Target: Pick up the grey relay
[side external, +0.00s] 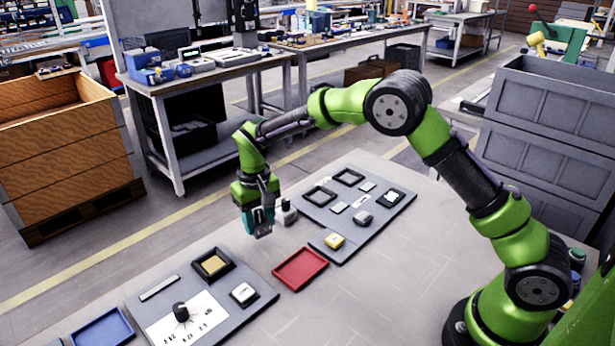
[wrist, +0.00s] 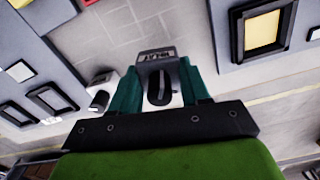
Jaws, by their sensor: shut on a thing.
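My gripper (side external: 262,215) is shut on the grey relay (side external: 263,231) and holds it above the table, to the left of the far grey panel. In the wrist view my gripper (wrist: 158,76) has its teal fingers on both sides of the relay (wrist: 156,54). The relay's end carries a small dark label with light lettering, too small to read surely. The fingers hide the relay's sides.
A red tray (side external: 300,269) lies between the far panel (side external: 350,228) and the near panel (side external: 262,298). A grey block with a dark knob (side external: 287,212) stands beside my gripper. A blue tray (side external: 103,329) lies at lower left.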

